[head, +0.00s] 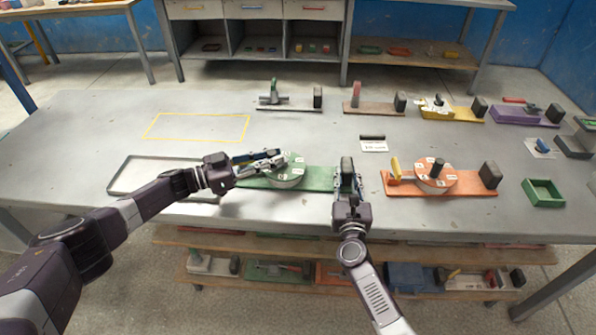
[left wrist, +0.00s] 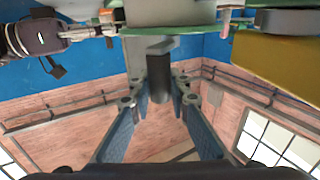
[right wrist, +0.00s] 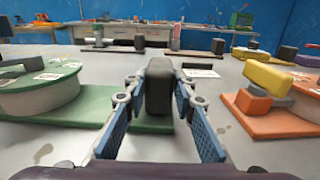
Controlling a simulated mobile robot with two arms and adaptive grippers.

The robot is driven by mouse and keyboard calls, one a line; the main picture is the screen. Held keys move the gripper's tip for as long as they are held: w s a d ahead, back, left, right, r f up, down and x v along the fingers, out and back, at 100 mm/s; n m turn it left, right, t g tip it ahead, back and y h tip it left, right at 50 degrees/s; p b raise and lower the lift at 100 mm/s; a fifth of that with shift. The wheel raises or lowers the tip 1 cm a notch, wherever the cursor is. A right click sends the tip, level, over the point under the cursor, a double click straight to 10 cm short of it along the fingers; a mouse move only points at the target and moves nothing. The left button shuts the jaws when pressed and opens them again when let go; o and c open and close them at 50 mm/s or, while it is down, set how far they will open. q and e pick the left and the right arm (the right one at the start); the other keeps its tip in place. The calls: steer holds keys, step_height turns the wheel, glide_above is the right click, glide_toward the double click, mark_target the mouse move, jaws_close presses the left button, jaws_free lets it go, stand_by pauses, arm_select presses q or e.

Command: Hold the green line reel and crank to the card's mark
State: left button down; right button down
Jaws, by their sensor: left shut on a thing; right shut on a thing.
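The green line reel is a green base (head: 318,178) with a round drum (head: 289,177) bearing white labels on top, and a dark upright block (head: 347,163) at its right end. My right gripper (head: 348,182) is shut on that block, which stands between the fingers in the right wrist view (right wrist: 159,88). My left gripper (head: 272,160) is at the drum's far left rim, shut on the dark crank knob (left wrist: 159,82), which hangs between its fingers in the left wrist view. The fingers hide much of the crank in the head view. A white card (head: 373,147) lies behind; its writing is too small to read.
An orange reel (head: 437,178) stands to the right, near a green bin (head: 543,192). Purple (head: 524,115), yellow (head: 452,113) and other reels line the back. A grey tray (head: 135,178) lies under my left arm. The yellow outlined area (head: 198,127) is empty.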

arm_select(q)
steer(key=shift+a+g, duration=0.25)
steer(key=shift+g, duration=0.05)
stand_by(0.4)
steer(key=c, duration=1.8)
jaws_free()
steer(key=shift+c, duration=0.2)
steer(key=shift+o, duration=0.2)
steer(key=shift+d, duration=0.15)
steer(key=shift+s, duration=0.1)
steer(key=v, duration=1.2)
steer(key=shift+f, duration=0.15)
